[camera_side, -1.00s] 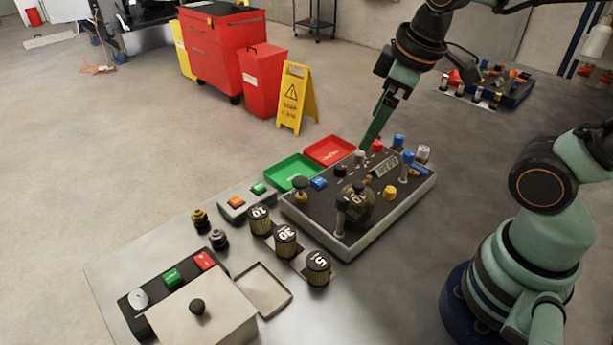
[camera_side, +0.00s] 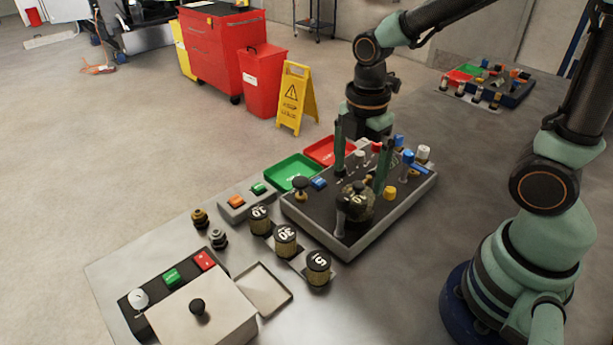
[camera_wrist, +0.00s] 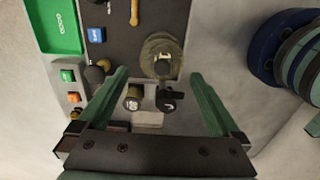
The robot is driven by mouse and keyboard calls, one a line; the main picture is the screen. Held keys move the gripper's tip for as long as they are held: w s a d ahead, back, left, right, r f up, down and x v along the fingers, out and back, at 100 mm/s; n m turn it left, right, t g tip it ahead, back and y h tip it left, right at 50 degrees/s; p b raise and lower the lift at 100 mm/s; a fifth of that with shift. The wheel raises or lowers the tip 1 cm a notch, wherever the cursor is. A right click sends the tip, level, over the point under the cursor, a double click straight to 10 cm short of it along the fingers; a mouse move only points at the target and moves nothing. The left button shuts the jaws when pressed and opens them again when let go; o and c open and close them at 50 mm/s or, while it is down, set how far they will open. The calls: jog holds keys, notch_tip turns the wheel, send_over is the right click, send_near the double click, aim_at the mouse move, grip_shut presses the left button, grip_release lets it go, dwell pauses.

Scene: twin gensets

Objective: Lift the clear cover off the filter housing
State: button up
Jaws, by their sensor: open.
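The clear cover (camera_side: 357,203) is a round, see-through piece with a dark knob on top. It sits on the dark top of the control box (camera_side: 322,236), over what looks like the filter housing. In the wrist view the cover (camera_wrist: 150,65) lies just beyond and between my fingertips. My gripper (camera_side: 360,184) is open and points down above the cover, one finger to each side in the side view. In the wrist view my gripper (camera_wrist: 159,74) holds nothing between its spread fingers. Whether the fingers touch the cover cannot be told.
Blue and white capped posts (camera_side: 408,157) and a yellow knob (camera_side: 390,193) stand near the right finger. Numbered black-topped cylinders (camera_side: 286,236) stand in front of the box. A green tray (camera_side: 291,172) and a red tray (camera_side: 322,150) lie behind it. A lidded metal box (camera_side: 205,310) is at the front left.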

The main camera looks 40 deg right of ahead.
aim_at(359, 184)
jog(key=shift+s+d+f, duration=0.1)
jog(key=shift+d+f, duration=0.05)
jog(key=shift+f, duration=3.15)
jog(key=shift+c, duration=0.3)
jog(key=c, duration=1.1)
